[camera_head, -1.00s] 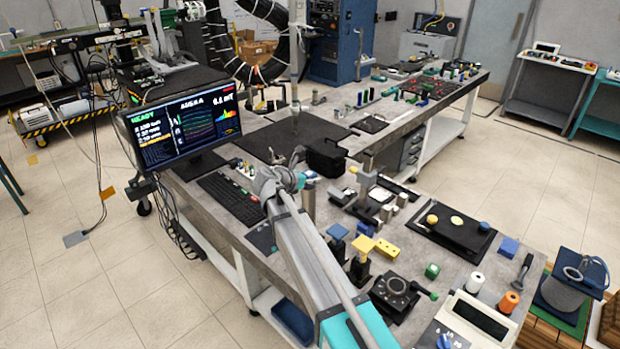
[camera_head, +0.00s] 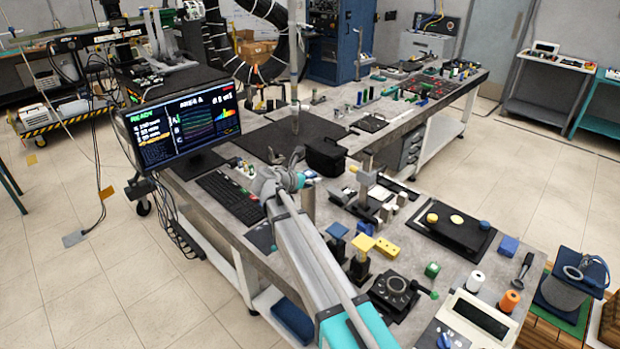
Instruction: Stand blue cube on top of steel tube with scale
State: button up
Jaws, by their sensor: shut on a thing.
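My gripper (camera_head: 289,178) is at the far end of my arm, just left of the top of an upright grey metal cylinder (camera_head: 308,205), which looks like the steel tube. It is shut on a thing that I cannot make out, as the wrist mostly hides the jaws. A small bluish patch shows by the gripper above the cylinder; I cannot tell whether it is a cube or whether it touches the cylinder. A scale on the cylinder is too small to see.
Blue-topped stands (camera_head: 337,230), a yellow block (camera_head: 387,249) and a black round fixture (camera_head: 395,290) stand right of my arm. A black tray (camera_head: 447,232) lies farther right. A monitor (camera_head: 182,127) and keyboard (camera_head: 232,199) are at the left.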

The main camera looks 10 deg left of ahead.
jog(key=shift+f, duration=0.2)
jog(key=o, duration=1.2)
jog(key=shift+r, duration=0.15)
